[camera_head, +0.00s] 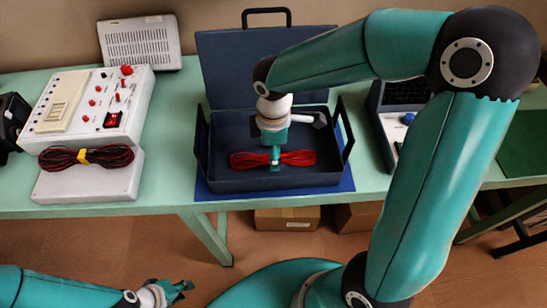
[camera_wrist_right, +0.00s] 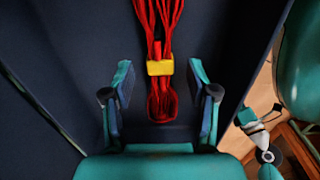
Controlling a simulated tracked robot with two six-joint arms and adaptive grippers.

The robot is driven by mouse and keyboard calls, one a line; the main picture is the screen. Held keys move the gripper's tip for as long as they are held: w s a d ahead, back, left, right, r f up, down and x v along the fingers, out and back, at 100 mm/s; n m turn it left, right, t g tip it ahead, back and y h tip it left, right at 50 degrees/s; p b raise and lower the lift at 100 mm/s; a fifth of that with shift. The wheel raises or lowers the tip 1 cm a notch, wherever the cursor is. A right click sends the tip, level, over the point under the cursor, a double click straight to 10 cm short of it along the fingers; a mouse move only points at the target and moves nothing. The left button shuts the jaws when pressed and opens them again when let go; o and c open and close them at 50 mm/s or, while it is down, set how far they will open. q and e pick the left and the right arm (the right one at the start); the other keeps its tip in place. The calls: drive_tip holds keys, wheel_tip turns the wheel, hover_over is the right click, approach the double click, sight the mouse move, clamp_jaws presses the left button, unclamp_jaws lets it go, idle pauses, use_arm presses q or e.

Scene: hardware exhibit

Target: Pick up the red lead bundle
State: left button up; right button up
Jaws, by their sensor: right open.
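The red lead bundle (camera_head: 298,158) lies in the dark blue open case (camera_head: 270,184), its loops spread left and right. My right gripper (camera_head: 275,158) is down inside the case over the bundle's middle, hiding part of it. In the right wrist view, my right gripper (camera_wrist_right: 160,82) is open, with one finger on each side of the red bundle (camera_wrist_right: 162,104) near its yellow tie (camera_wrist_right: 160,68). Gaps show between fingers and bundle. My left gripper (camera_head: 174,288) is low at the left, away from the table, open and empty.
A black lead bundle (camera_head: 115,157) with a yellow tie lies in front of a white instrument panel (camera_head: 62,125) on the left. The case's raised lid and side handles surround my right gripper. An open dark case (camera_head: 403,95) stands to the right. Cardboard boxes (camera_head: 287,219) sit below the table.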

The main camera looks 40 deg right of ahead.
drive_tip(key=shift+f, duration=0.65)
clamp_jaws()
drive_tip(key=shift+r, duration=0.2)
